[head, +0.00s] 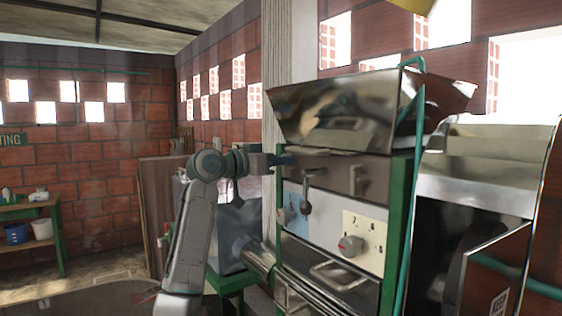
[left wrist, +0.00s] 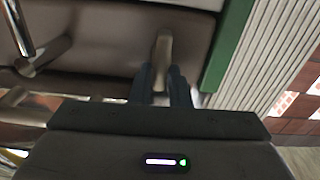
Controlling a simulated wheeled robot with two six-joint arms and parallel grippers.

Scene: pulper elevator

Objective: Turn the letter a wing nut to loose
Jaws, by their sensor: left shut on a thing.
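The pulper machine (head: 340,172) stands at the centre right of the head view, with a dark metal panel under its hopper. My left gripper (head: 291,160) reaches the left end of this panel. In the left wrist view my left gripper (left wrist: 161,88) has its two dark fingers closed on either side of a small metal wing nut (left wrist: 163,48). The nut's wing points away from the wrist. In the head view the gripped nut is hidden or too small to make out. No letter is legible on it. My right gripper is not in view.
A black lever (head: 306,200) hangs just below the panel. A metal tab (head: 355,180) sits on its right end. A round knob (head: 350,245) on a numbered plate is lower down. The steel hopper (head: 330,115) is above. A green frame post (left wrist: 228,45) stands beside the gripper.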

